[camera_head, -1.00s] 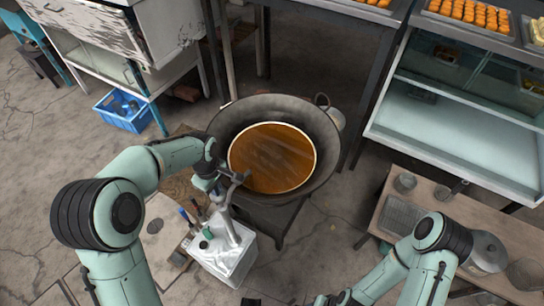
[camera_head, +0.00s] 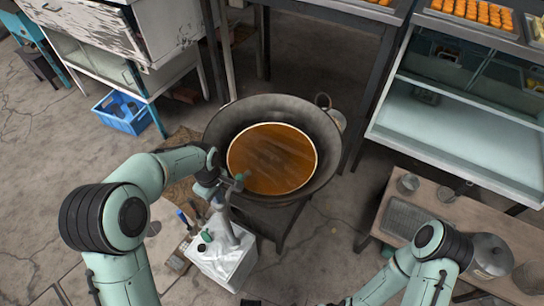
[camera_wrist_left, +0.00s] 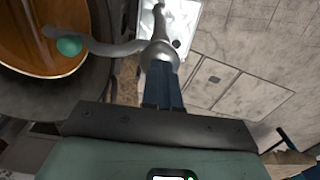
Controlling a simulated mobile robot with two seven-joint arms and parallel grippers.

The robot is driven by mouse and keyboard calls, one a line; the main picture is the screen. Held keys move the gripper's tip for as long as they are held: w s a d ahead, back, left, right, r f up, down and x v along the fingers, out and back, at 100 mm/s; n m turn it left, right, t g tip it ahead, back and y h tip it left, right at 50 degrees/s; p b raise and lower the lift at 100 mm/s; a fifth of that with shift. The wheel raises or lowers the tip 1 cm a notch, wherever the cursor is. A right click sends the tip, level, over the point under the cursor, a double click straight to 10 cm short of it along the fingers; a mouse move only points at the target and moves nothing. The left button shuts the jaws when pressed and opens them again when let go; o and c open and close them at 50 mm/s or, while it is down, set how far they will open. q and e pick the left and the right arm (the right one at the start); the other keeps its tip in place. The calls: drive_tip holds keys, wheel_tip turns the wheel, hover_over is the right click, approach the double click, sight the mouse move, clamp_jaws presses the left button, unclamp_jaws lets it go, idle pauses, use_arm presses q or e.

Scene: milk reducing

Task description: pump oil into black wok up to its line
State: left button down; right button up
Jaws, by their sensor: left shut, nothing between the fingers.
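The black wok (camera_head: 328,172) stands on a dark stand and holds brown oil (camera_head: 272,158). A pale line rings the oil's edge. A grey pump (camera_head: 226,228) rises from a white container (camera_head: 225,265) in front of the wok. Its spout, with a green tip (camera_wrist_left: 69,46), reaches over the wok's near left side. My left gripper (camera_head: 213,190) is shut and empty at the pump's top; in the left wrist view its fingers (camera_wrist_left: 160,75) meet the pump head (camera_wrist_left: 158,52).
A blue crate (camera_head: 123,113) lies on the floor at left. A wooden bench (camera_head: 445,215) with metal pots stands at right. A glass-shelved cabinet (camera_head: 460,130) and trays of orange food (camera_head: 480,12) are at upper right. Bare floor lies between stand and bench.

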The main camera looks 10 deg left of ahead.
use_arm(q)
drive_tip(key=shift+r+p, duration=1.65)
drive_tip(key=shift+r, duration=0.7)
wheel_tip(320, 180, up, 4)
drive_tip(key=shift+f+p, duration=0.1)
drive_tip(key=shift+p, duration=1.05)
use_arm(e)
wheel_tip(320, 180, up, 6)
drive_tip(key=w, duration=0.2)
drive_tip(key=shift+w+r, duration=0.15)
drive_tip(key=shift+w, duration=0.15)
drive_tip(key=shift+s, duration=0.1)
use_arm(q)
wheel_tip(320, 180, up, 5)
drive_tip(key=p, duration=0.2)
drive_tip(key=shift+p, duration=0.35)
use_arm(e)
drive_tip(key=shift+t, duration=0.3)
drive_tip(key=w+r, duration=0.2)
drive_tip(key=r, duration=0.1)
drive_tip(key=shift+w+r, duration=0.2)
drive_tip(key=shift+s, duration=0.1)
use_arm(q)
drive_tip(key=shift+s+f, duration=0.1)
use_arm(e)
drive_tip(key=shift+s, duration=0.1)
